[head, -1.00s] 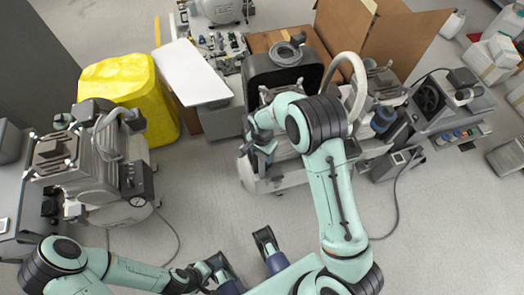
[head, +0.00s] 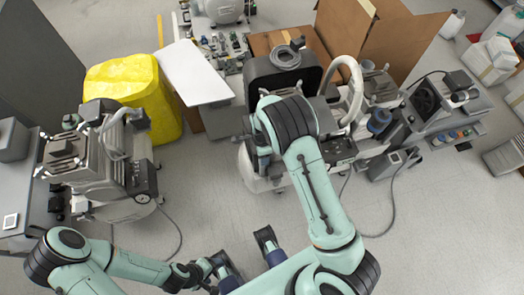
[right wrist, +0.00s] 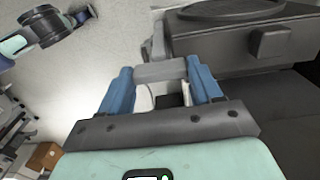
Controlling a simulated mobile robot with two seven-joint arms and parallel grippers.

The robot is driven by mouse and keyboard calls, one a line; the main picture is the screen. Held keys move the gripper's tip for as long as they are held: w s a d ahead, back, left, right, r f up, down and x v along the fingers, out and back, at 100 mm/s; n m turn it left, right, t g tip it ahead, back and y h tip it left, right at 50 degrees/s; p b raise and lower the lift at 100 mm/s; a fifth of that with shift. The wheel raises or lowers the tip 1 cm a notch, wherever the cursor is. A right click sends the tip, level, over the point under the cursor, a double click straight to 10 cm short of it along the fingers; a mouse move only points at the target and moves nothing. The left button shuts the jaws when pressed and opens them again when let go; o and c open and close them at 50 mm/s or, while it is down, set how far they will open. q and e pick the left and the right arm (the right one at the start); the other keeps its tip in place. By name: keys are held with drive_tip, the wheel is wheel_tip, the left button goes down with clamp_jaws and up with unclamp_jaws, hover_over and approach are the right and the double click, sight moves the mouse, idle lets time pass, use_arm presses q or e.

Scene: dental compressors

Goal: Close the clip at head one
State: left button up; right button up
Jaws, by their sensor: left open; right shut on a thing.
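The middle compressor (head: 258,180) stands on the floor ahead, with a black housing and a pale hose (head: 355,85) at its top. My right arm covers much of it in the head view, and its gripper is mostly hidden there. In the right wrist view my right gripper (right wrist: 160,78) has its blue fingers on either side of a small grey piece (right wrist: 160,70), shut on it. I cannot tell for sure whether this is the clip. No head number is readable. My left gripper (head: 243,250) is open and empty over the floor, apart from the compressor.
Another compressor (head: 95,170) stands at the left beside a yellow-covered thing (head: 125,85). A white panel (head: 193,72) and open cardboard boxes (head: 385,40) stand behind. A grey machine (head: 440,105) with a cable is at the right.

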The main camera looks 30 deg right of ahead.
drive_tip(key=shift+a, duration=0.1)
idle(0.3)
drive_tip(key=o, duration=1.1)
drive_tip(key=shift+c, duration=0.2)
wheel_tip(320, 180, up, 13)
drive_tip(key=p, duration=0.2)
drive_tip(key=shift+r+p, duration=0.2)
drive_tip(key=shift+p, duration=0.15)
